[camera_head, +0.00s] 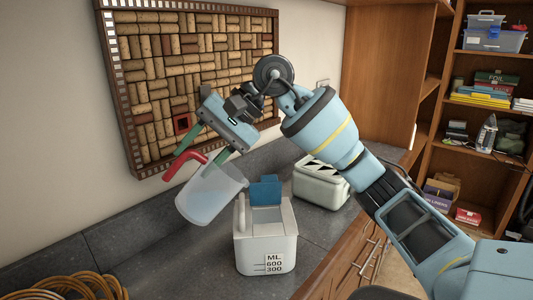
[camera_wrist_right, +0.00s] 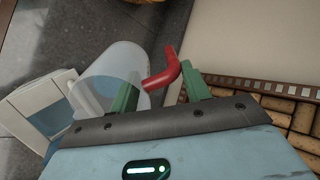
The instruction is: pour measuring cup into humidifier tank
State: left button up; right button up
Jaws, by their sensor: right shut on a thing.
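The measuring cup (camera_head: 207,197) is a translucent beaker with a red handle (camera_head: 190,160). My right gripper (camera_head: 197,157) is shut on the red handle and holds the cup in the air, slightly tilted, left of and above the humidifier tank. The cup (camera_wrist_right: 112,75) also shows in the right wrist view beside the green fingers. I cannot tell how much liquid it holds. The humidifier tank (camera_head: 250,252) is white with a printed ML scale and stands upright on the counter. A blue flap (camera_head: 265,189) stands up at its back. My left gripper is out of view.
A white, dark-slotted appliance (camera_head: 321,185) stands on the grey counter (camera_head: 130,240) behind the tank. A coiled orange hose (camera_head: 75,288) lies at front left. A framed cork board (camera_head: 190,75) hangs on the wall behind my gripper. Shelves stand at right.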

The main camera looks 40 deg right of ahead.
aim_at(175, 170)
jog(key=w+a+f+g+h+p, duration=0.1)
jog(key=a, duration=0.1)
jog(key=w+a+f+h+p, duration=0.1)
jog(key=w+f+h, duration=0.1)
jog(key=shift+a+g, duration=0.4)
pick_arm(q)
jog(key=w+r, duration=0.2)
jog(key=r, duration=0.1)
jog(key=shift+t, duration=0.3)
pick_arm(e)
jog(key=w+a+f+g+h, duration=0.2)
jog(key=a+f+h, duration=0.2)
jog(key=f+h, duration=0.1)
jog(key=shift+f+g, duration=0.3)
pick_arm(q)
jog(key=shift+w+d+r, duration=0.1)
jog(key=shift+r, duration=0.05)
pick_arm(e)
jog(key=shift+w, duration=0.1)
